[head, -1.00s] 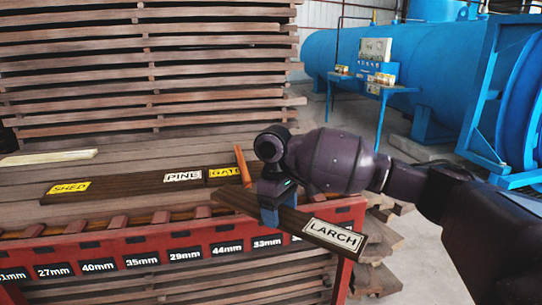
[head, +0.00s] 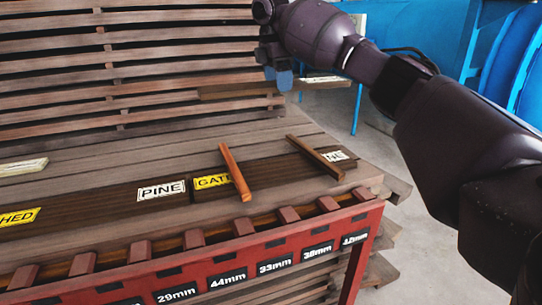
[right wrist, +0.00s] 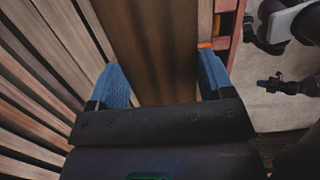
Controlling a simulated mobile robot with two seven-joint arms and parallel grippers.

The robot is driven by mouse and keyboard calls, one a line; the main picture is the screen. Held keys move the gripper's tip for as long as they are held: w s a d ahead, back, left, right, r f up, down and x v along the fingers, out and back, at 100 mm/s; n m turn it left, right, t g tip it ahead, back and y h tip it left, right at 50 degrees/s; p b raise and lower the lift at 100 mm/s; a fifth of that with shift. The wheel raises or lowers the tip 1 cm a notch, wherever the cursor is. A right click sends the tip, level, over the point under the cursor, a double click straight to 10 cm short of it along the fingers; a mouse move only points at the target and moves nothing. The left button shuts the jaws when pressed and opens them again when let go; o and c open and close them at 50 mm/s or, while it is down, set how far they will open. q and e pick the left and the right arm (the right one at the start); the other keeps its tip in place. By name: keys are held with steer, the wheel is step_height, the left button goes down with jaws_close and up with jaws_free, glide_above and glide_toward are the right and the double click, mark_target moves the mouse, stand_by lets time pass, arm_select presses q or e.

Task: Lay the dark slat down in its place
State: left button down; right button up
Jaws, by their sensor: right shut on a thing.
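My right gripper (head: 282,80) is shut on a dark brown slat (head: 232,90) and holds it up above the far side of the plank stack. In the right wrist view the slat (right wrist: 155,45) runs away between the two blue fingers. In the head view a pale label (head: 322,79) shows at the slat's right end. Dark boards marked SHED (head: 60,217), PINE (head: 162,191) and GATE (head: 212,181) lie in a row on the stack below. My left gripper is not in view.
An orange-brown stick (head: 235,173) and a darker stick (head: 315,157) lie across the row. A partly covered label (head: 335,156) shows beside the darker stick. A red slotted rack (head: 215,265) with thickness labels runs along the front. Stacked planks (head: 120,60) rise behind.

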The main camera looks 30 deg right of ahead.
step_height(320, 180, down, 19)
steer(key=b, duration=0.4)
steer(key=shift+d+f, duration=0.1)
steer(key=shift+f, duration=0.3)
steer(key=shift+r, duration=0.1)
steer(key=shift+f, duration=0.25)
steer(key=shift+f, duration=0.35)
